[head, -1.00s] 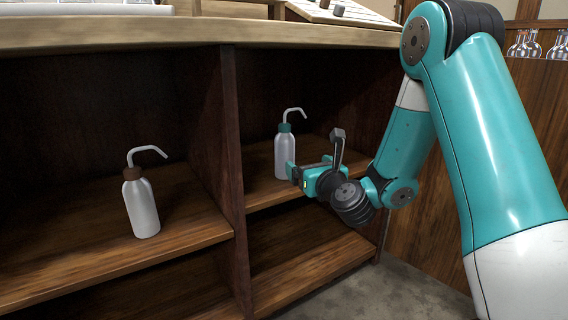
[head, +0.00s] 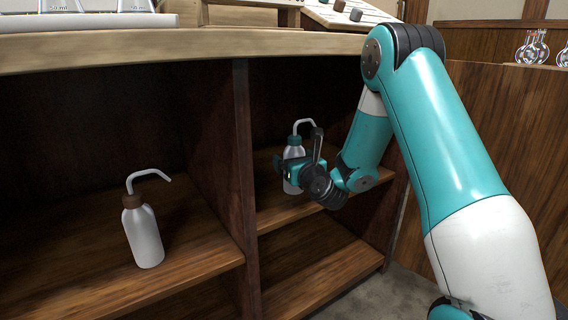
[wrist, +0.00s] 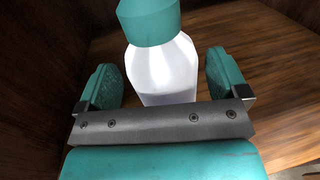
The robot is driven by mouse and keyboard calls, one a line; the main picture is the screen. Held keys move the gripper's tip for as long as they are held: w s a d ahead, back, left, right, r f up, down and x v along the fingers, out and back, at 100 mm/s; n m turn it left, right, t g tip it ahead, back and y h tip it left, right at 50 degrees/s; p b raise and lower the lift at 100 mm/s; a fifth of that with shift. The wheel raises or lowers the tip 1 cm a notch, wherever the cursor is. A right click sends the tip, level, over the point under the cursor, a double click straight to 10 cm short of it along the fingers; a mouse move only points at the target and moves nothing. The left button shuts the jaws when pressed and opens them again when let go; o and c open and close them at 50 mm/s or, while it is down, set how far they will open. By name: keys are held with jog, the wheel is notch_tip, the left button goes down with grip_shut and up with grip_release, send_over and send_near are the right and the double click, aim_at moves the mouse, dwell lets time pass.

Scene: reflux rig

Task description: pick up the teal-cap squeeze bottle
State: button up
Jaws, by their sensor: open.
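The teal-cap squeeze bottle (head: 294,150) stands upright on the upper shelf of the right compartment. It has a white body, a teal cap and a bent pale spout. My gripper (head: 287,172) is at the bottle, partly covering its body in the head view. In the wrist view, the bottle (wrist: 163,72) stands between the two teal fingers of my open gripper (wrist: 165,80). A gap shows on each side of the bottle. The bottle's base is hidden behind the gripper's grey bar, and its spout is out of the wrist view.
A brown-cap squeeze bottle (head: 142,233) stands on the left compartment's shelf (head: 200,262). An upright divider (head: 243,160) separates the compartments, and the bench top (head: 180,47) overhangs them. A lower shelf (head: 320,272) lies empty below.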

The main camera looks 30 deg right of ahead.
aim_at(296, 123)
jog(key=shift+w+d, duration=0.45)
jog(key=shift+w, duration=0.15)
jog(key=shift+a, duration=0.2)
jog(key=shift+c, duration=1)
jog(key=c, duration=0.5)
jog(key=shift+c, duration=0.2)
jog(key=shift+r, duration=0.2)
notch_tip(296, 123, up, 10)
jog(key=p, duration=0.9)
jog(key=shift+f+p, duration=0.2)
jog(key=shift+p, duration=0.1)
